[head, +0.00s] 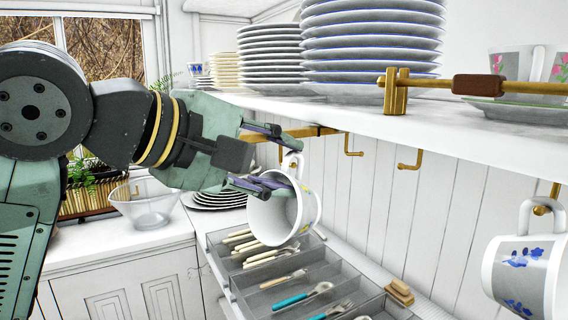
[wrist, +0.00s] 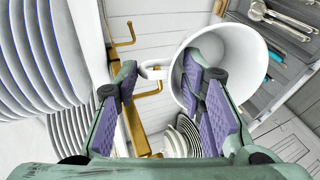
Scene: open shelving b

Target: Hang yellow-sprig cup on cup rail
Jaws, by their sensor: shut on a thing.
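The yellow-sprig cup (head: 268,222), white with a trace of yellow decoration at its right side, is held tilted below the shelf, its open mouth partly showing. My gripper (head: 287,160) is shut on it near the handle (head: 292,163). In the wrist view the cup (wrist: 245,62) is at the upper right, its handle between my fingers (wrist: 158,80) and one finger overlapping its mouth. The brass cup rail (head: 290,132) runs under the shelf, with bare hooks (head: 410,161) right of the cup. The wrist view shows hooks (wrist: 122,42) left of it. Cup and hooks look apart.
A blue-flowered cup (head: 515,270) hangs on a hook at the far right. Plate stacks (head: 372,45) and a brass rod with a brown grip stand on the shelf (head: 330,112) above. A cutlery tray (head: 262,292) lies below the cup. A glass bowl (head: 148,203) stands left.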

